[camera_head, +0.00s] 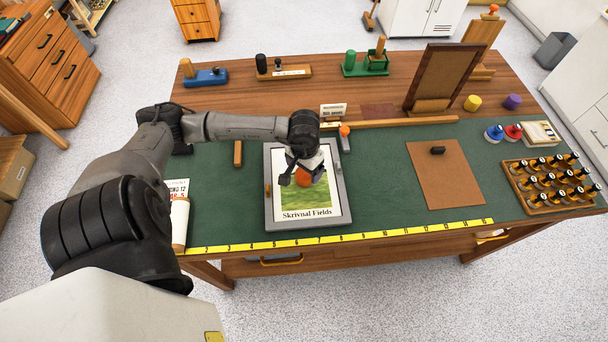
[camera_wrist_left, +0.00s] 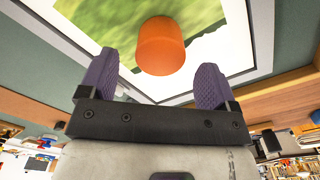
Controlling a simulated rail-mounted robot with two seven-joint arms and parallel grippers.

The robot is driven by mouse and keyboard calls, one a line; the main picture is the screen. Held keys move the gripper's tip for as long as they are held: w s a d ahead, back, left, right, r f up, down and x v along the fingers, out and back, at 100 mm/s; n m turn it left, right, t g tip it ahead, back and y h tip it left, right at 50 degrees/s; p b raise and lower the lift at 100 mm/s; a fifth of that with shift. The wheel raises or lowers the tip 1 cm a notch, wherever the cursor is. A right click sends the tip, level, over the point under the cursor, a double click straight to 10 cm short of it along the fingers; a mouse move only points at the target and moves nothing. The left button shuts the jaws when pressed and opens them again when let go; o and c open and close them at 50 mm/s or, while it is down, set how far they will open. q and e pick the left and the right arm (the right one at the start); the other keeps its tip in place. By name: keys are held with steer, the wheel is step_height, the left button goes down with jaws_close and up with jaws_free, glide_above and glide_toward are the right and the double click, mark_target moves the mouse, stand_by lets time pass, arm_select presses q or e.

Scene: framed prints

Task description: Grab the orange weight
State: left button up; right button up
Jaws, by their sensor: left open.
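The orange weight (camera_head: 304,180) stands on a framed print labelled "Skrivnal Fields" (camera_head: 308,213), which lies flat in a grey frame on the green mat. In the left wrist view the orange weight (camera_wrist_left: 160,46) is a plain cylinder just beyond the fingertips, roughly centred between them. My left gripper (camera_head: 301,176) is above the print at the weight, partly covering it in the head view. Its two purple fingers (camera_wrist_left: 155,78) are spread apart with nothing gripped. My right gripper is not in view.
A yellow weight (camera_head: 472,103) and a purple weight (camera_head: 512,102) stand at the back right. A brown board (camera_head: 445,175) with a black object lies right of the print. A rack of small bottles (camera_head: 552,183) is far right. A yellow ruler (camera_head: 340,236) runs along the front edge.

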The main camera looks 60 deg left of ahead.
mark_target(304, 172)
arm_select(q)
steer(key=shift+f, duration=1.6)
steer(key=shift+c, duration=0.2)
steer(key=c, duration=1.4)
